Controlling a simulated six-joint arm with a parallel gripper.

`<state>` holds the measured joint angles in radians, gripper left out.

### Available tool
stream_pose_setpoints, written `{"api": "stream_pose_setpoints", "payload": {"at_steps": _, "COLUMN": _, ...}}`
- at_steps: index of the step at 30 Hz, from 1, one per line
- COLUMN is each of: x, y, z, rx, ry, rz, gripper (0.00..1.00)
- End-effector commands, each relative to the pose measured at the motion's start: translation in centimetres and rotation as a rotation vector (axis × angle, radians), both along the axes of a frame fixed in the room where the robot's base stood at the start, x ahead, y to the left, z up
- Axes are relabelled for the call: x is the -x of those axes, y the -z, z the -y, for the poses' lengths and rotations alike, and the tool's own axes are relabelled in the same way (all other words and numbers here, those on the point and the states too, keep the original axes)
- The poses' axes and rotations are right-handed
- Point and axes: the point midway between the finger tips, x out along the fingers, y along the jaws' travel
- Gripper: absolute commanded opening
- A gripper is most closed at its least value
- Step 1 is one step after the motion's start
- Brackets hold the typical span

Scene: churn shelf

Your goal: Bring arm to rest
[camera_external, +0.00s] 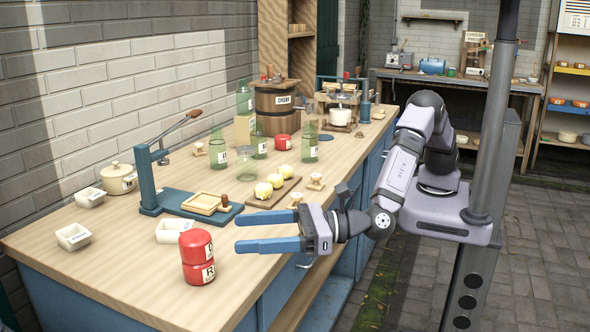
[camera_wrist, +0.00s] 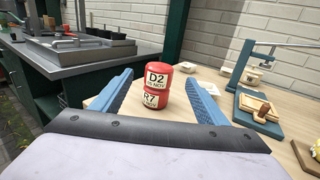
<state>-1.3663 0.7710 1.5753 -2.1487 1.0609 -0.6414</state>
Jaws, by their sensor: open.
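My gripper (camera_external: 268,246) is open and empty, with its two blue fingers held level over the front part of the wooden table (camera_external: 130,285). Two red canisters are stacked just beyond the fingertips: the upper one (camera_external: 196,245) rests on the lower one (camera_external: 199,272). In the wrist view, the upper canister (camera_wrist: 158,76) reads "D2" and the lower one (camera_wrist: 155,97) reads "R7". They appear between the open fingers (camera_wrist: 158,100) but farther out, and the fingers do not touch them. My arm reaches in from the right.
A blue press (camera_external: 150,180) with a wooden mold stands behind the canisters. White tubs (camera_external: 74,236), a lidded pot (camera_external: 119,179), green glass bottles (camera_external: 310,145), a board of yellow pieces (camera_external: 272,190) and a wooden churn (camera_external: 273,108) fill the back.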

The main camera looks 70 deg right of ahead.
Motion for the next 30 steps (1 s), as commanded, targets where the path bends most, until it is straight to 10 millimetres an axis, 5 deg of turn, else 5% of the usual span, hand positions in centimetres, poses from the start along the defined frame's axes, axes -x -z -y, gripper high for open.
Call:
{"api": "stream_pose_setpoints", "payload": {"at_steps": 22, "x": 0.4, "y": -0.2, "z": 1.0, "rx": -0.004, "ry": 0.013, "rz": -0.007, "gripper": 0.68}}
{"api": "stream_pose_setpoints", "payload": {"at_steps": 26, "x": -1.5, "y": -0.7, "z": 3.0, "rx": -0.019, "ry": 0.080, "rz": -0.049, "gripper": 0.68}}
{"api": "stream_pose_setpoints", "payload": {"at_steps": 30, "x": -5.4, "y": -1.6, "z": 8.0, "rx": -0.063, "ry": 0.232, "rz": -0.147, "gripper": 0.68}}
